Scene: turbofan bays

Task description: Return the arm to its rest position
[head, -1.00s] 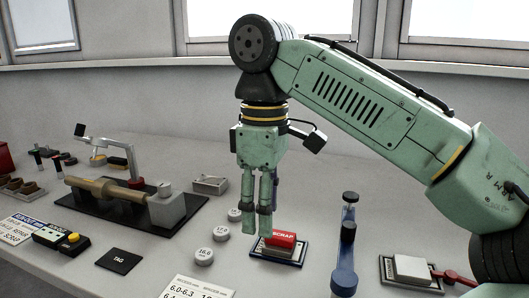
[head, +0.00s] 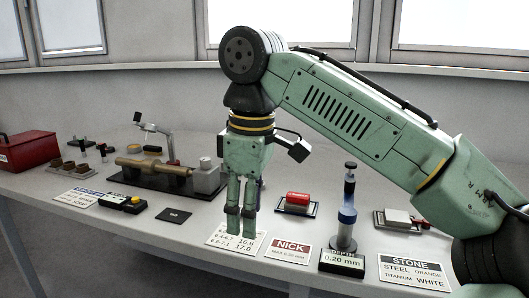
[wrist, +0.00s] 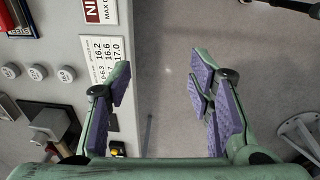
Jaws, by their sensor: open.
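My gripper (head: 240,222) hangs downward at the front of the bench, in front of the number card (head: 236,240) in the head view. In the wrist view my gripper (wrist: 160,78) has its two purple-padded fingers spread wide, with nothing between them. The floor (wrist: 175,120) shows between the fingers, and the bench's front edge runs close to the left finger. My arm is bent, reaching in from the right of the head view.
The bench holds a red stamp (head: 298,200), a depth gauge (head: 347,215), a white stone block (head: 396,217), a shaft fixture (head: 155,170) and a red toolbox (head: 25,150). Cards reading NICK (head: 290,250) and STONE (head: 412,270) lie along the front edge.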

